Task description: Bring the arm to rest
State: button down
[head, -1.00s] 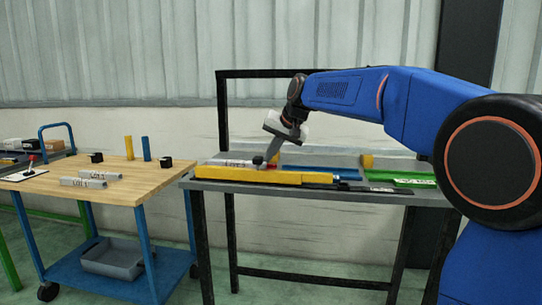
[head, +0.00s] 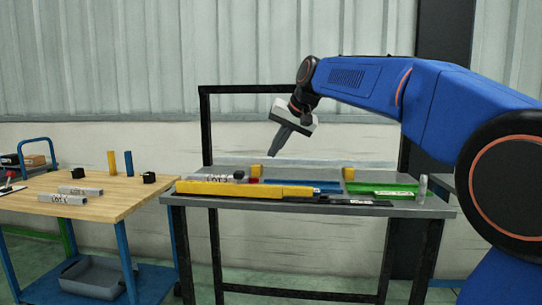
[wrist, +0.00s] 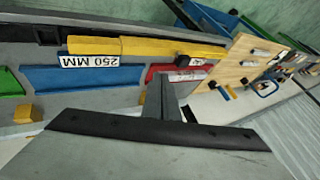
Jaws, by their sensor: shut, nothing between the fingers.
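My gripper (head: 274,154) hangs from my blue arm above the grey workbench (head: 428,207). Its fingers are shut, empty, and tilted down to the left, clear of the bench parts. In the wrist view the shut fingers (wrist: 165,90) point toward the bench. Below it lie a long yellow bar (head: 245,189), a blue bar (head: 300,185) and a green bar (head: 385,189). The yellow bar also shows in the wrist view (wrist: 130,46), near a label reading 250 MM (wrist: 90,61). A red part (wrist: 180,70) is partly hidden there by the fingers.
A black frame (head: 204,130) rises behind the bench. At left, a wooden-topped cart (head: 120,198) holds labelled grey bars (head: 62,199) and upright posts (head: 128,163).

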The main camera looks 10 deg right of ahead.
dwell(0.3)
jog(key=s+d+f+h, duration=0.1)
jog(key=s+d+f, duration=0.3)
jog(key=s+f, duration=0.7)
jog(key=s+d+f+n+g+h, duration=0.1)
jog(key=s+d+f, duration=0.3)
jog(key=s+f, duration=0.6)
jog(key=s+d+f+n+h, duration=0.1)
jog(key=s+d+f, duration=0.4)
jog(key=s+f, duration=0.6)
jog(key=s+h, duration=0.1)
jog(key=s, duration=0.8)
jog(key=shift+f, duration=0.35)
